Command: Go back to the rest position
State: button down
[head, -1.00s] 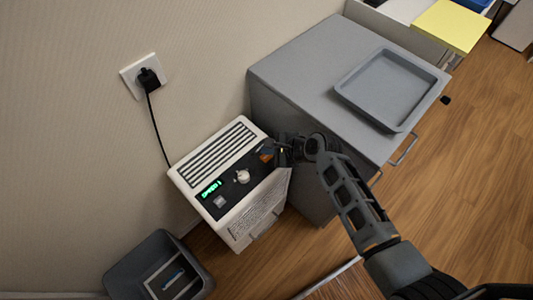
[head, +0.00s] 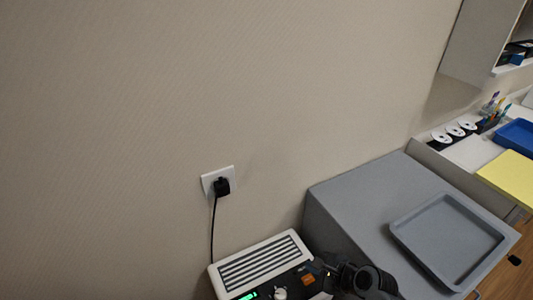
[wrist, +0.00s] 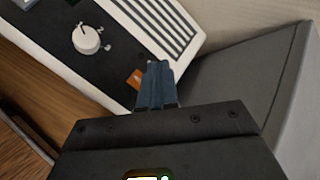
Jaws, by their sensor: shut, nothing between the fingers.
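My gripper's fingers (wrist: 157,84) show in the wrist view, pressed together with nothing between them. They point toward the dark control panel of a white device (wrist: 120,14), close to its orange switch (wrist: 136,78). I cannot tell whether they touch it. A white knob (wrist: 88,39) sits on the same panel. In the head view my arm (head: 360,279) shows only in part at the bottom edge, beside the device (head: 262,262). The gripper tip is hard to make out there.
A grey cabinet (head: 350,205) stands right of the device, with a grey tray (head: 447,240) on top. A black plug (head: 221,186) sits in a wall socket, its cord hanging to the device. A desk with a yellow item (head: 508,180) is at the right.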

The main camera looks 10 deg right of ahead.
jog(key=s+a+r+n+t+h, duration=0.1)
jog(key=s+r+n+h, duration=0.2)
jog(key=s, duration=0.8)
jog(key=s+r+n+t+h, duration=0.1)
jog(key=s+r+n+t, duration=0.1)
jog(key=s+n, duration=0.65)
jog(key=s+r+n+t, duration=0.2)
jog(key=s+r+n, duration=0.3)
jog(key=s+r, duration=0.55)
jog(key=s+r+n+t, duration=0.2)
jog(key=s+r+n, duration=0.4)
jog(key=r, duration=0.8)
notch_tip(320, 180, down, 28)
jog(key=s+b, duration=0.1)
jog(key=b, duration=2.7)
jog(key=shift+s+d+m+b, duration=0.25)
jog(key=shift+d+m+b, duration=0.1)
jog(key=shift+d+m, duration=0.1)
notch_tip(320, 180, up, 18)
jog(key=p, duration=1.8)
jog(key=shift+f, duration=0.1)
